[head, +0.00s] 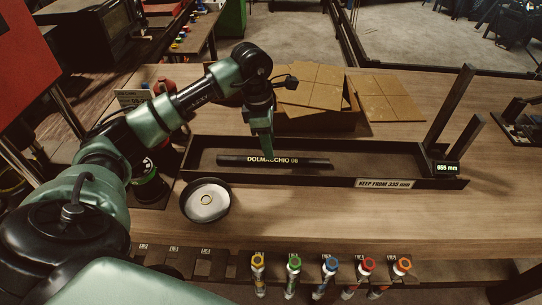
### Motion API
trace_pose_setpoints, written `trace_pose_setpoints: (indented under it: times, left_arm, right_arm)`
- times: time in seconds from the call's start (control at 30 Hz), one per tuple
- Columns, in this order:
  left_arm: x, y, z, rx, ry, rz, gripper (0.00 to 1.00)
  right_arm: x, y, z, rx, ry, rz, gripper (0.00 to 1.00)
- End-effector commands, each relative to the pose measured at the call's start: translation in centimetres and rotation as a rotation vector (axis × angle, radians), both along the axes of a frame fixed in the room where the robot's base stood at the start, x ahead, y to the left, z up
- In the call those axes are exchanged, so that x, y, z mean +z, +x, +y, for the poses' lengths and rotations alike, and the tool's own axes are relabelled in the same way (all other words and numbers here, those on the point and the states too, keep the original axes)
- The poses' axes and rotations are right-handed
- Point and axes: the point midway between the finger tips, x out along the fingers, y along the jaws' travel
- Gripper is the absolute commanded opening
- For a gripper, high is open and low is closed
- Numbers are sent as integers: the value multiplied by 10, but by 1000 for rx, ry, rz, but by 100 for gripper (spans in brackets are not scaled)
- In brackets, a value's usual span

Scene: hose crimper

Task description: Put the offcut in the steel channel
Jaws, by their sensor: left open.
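The steel channel (385,150) is a long, dark, shallow tray on the wooden bench. The offcut (310,161), a short black hose piece printed "DOLMACCHIO 08", lies lengthwise inside it, in the left and middle part. My left gripper (264,152) points down from above, open, with its green fingers at the middle of the offcut. I cannot tell whether the fingers touch it. My right gripper is not in view.
Labels on the channel read "KEEP FROM 335 mm" (384,184) and "655 mm" (446,168). Dark uprights (449,108) rise at its right end. A cardboard box (318,92) stands behind it. A round dish (205,201) with a ring sits front left. Several coloured-cap tubes line the front edge.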

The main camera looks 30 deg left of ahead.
Motion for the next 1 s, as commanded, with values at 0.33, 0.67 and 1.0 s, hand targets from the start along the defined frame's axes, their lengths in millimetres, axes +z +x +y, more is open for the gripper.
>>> trace_pose_setpoints:
  times: [0.33, 0.67, 1.0]
  left_arm:
    - [60, -4, 8, 1, 1, -3, 43]
    - [71, -6, 9, 0, 0, 1, 43]
    - [70, -6, 9, 0, 0, 1, 43]
  right_arm:
    - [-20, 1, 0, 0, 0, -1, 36]
    - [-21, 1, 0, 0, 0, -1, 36]
    - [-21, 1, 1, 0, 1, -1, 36]
